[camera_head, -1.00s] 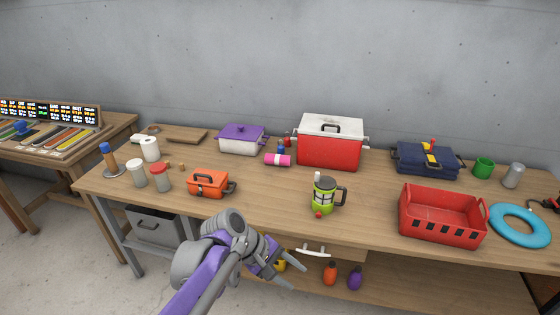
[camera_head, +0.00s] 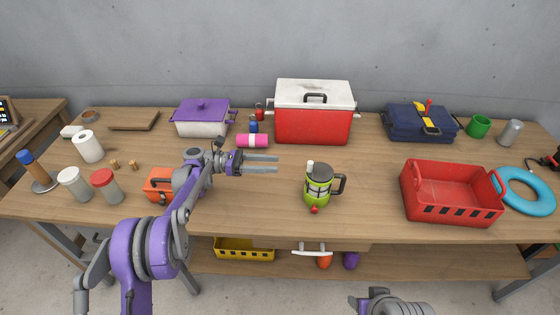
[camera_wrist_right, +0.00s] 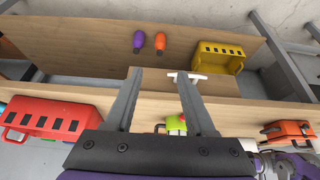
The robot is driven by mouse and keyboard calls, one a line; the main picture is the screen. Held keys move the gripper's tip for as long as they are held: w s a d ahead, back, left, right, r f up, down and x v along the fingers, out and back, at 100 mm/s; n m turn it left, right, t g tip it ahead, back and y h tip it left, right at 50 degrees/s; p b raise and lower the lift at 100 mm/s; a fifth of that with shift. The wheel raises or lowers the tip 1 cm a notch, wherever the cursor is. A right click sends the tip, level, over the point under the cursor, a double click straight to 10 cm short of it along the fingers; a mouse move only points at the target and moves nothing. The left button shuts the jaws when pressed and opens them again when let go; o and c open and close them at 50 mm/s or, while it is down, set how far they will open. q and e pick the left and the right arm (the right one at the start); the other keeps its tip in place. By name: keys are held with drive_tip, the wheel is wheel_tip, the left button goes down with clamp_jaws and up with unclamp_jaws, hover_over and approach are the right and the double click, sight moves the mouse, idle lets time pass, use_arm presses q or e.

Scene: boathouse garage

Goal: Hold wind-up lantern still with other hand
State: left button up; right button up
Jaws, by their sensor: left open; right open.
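The wind-up lantern (camera_head: 318,187) stands upright on the workbench. It is lime green with a dark top, a grey side handle and a red knob low at the front. My left gripper (camera_head: 277,164) is open and empty above the bench, left of the lantern and apart from it, its fingers pointing right. My right gripper (camera_wrist_right: 158,75) is open in the right wrist view, with nothing between its fingers. Part of the lantern (camera_wrist_right: 175,124) shows there near the finger bases, mostly hidden.
A red crate (camera_head: 452,211) stands right of the lantern, and a red cooler (camera_head: 312,126) behind it. An orange case (camera_head: 158,186) is partly hidden by my left arm. A white drawer handle (camera_head: 312,252) juts from the bench front. Bare bench surrounds the lantern.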

drive_tip(key=n+t+y, duration=0.2)
drive_tip(key=t+y, duration=0.1)
drive_tip(key=t, duration=0.7)
approach(343, 187)
drive_tip(key=shift+a, duration=0.1)
drive_tip(key=shift+w, duration=0.15)
drive_tip(key=x, duration=1)
drive_tip(key=shift+w, duration=0.2)
drive_tip(key=shift+c, duration=0.2)
clamp_jaws()
